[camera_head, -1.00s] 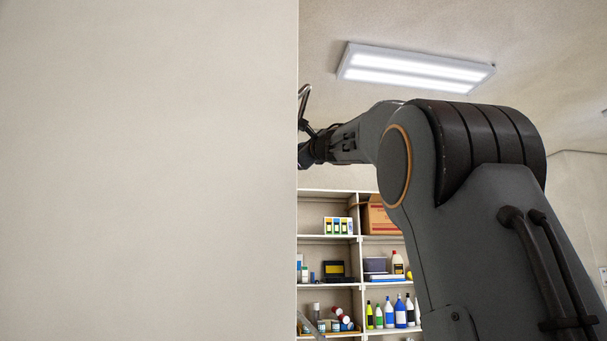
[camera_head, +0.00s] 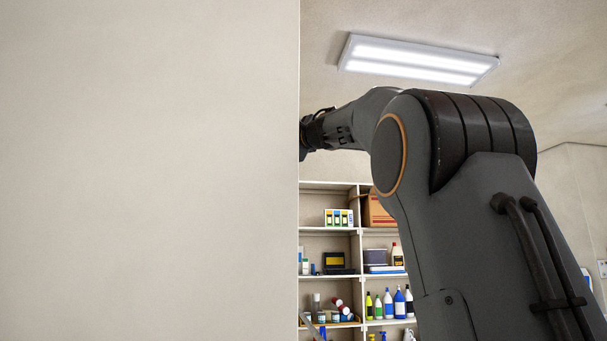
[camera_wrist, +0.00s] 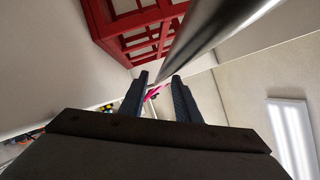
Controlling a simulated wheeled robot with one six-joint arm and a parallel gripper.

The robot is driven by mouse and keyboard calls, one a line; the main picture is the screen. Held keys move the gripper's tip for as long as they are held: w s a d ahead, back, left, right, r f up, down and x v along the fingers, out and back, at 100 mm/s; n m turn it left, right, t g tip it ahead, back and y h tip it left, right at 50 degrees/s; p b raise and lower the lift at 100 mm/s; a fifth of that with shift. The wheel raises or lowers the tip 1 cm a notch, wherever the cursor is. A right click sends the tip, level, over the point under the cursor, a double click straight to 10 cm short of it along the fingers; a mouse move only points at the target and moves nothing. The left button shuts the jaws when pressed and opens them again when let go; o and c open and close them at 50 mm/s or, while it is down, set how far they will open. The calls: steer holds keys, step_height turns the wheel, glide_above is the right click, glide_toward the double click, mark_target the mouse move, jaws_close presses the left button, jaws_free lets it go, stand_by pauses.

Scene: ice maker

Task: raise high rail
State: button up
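In the wrist view a shiny metal bar (camera_wrist: 208,38), perhaps the high rail, runs from the top right down towards my fingertips. My gripper (camera_wrist: 159,76) shows there as two dark fingers with a gap between them. It is open. The bar's lower end is close to the fingertips, but I cannot tell whether it touches them or lies between them. In the head view my gripper is hidden behind a large pale panel (camera_head: 150,170), and no rail shows.
A red frame with pale panes (camera_wrist: 130,28) is at the top left of the wrist view. A small pink item (camera_wrist: 153,93) shows beyond the fingers. Shelves (camera_head: 331,230) with bottles and boxes stand behind my arm. A ceiling lamp (camera_head: 418,60) hangs above.

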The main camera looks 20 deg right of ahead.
steer(key=b+v, duration=0.5)
steer(key=v, duration=0.2)
stand_by(0.3)
steer(key=shift+r, duration=0.1)
stand_by(0.4)
